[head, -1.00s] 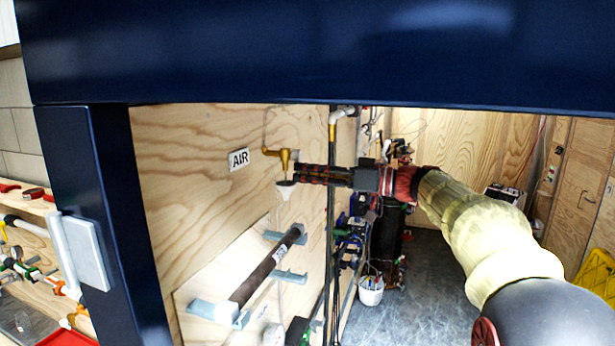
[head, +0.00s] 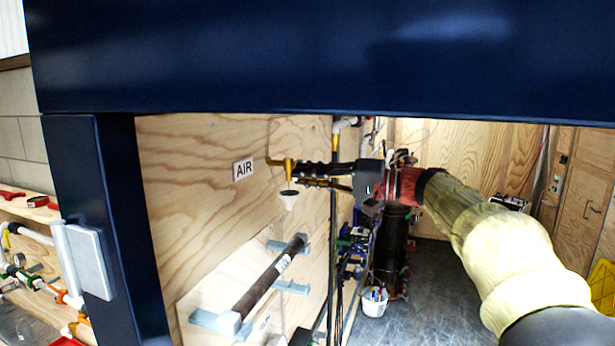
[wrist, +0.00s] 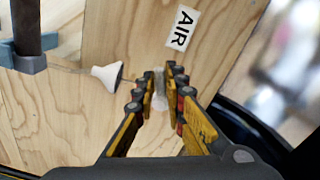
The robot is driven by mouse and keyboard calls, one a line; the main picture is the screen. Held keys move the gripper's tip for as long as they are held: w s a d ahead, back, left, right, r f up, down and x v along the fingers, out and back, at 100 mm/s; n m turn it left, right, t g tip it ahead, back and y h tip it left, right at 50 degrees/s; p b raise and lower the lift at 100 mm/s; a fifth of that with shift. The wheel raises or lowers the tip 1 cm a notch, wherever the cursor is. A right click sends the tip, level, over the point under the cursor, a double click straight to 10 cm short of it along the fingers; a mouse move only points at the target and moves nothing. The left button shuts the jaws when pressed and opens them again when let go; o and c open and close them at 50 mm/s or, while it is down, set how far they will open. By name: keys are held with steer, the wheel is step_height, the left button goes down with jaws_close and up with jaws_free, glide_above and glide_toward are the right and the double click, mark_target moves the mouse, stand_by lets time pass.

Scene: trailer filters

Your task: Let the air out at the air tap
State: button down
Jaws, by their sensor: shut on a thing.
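The brass air tap (head: 288,165) is on the plywood wall, right of the AIR label (head: 243,168). A white funnel (head: 289,201) sits just below it; it also shows in the wrist view (wrist: 107,77). My gripper (head: 298,175) reaches the tap from the right. In the wrist view my gripper (wrist: 160,92) has its fingertips on either side of a small pale grey piece, which looks like part of the tap. It is shut on this piece. The fingers hide much of it, so I cannot tell the handle's angle.
A dark filter tube (head: 268,277) lies in grey brackets on a board below the funnel. Dark vertical pipes stand right of the tap. A blue frame post (head: 105,220) and top beam (head: 320,60) border the opening. A white bucket (head: 373,301) stands on the floor.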

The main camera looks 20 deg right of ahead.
steer(key=shift+s+r+m+p, duration=0.1)
steer(key=shift+r+m+p, duration=0.25)
steer(key=shift+m, duration=0.35)
steer(key=shift+w+r+m+p, duration=0.1)
steer(key=shift+m+p, duration=0.35)
steer(key=shift+m, duration=0.25)
steer(key=shift+s+r+m+p, duration=0.1)
steer(key=shift+r+m+p, duration=0.25)
steer(key=shift+m, duration=0.35)
steer(key=shift+f, duration=0.1)
steer(key=c, duration=1.8)
jaws_free()
steer(key=shift+c, duration=0.2)
steer(key=v, duration=1.2)
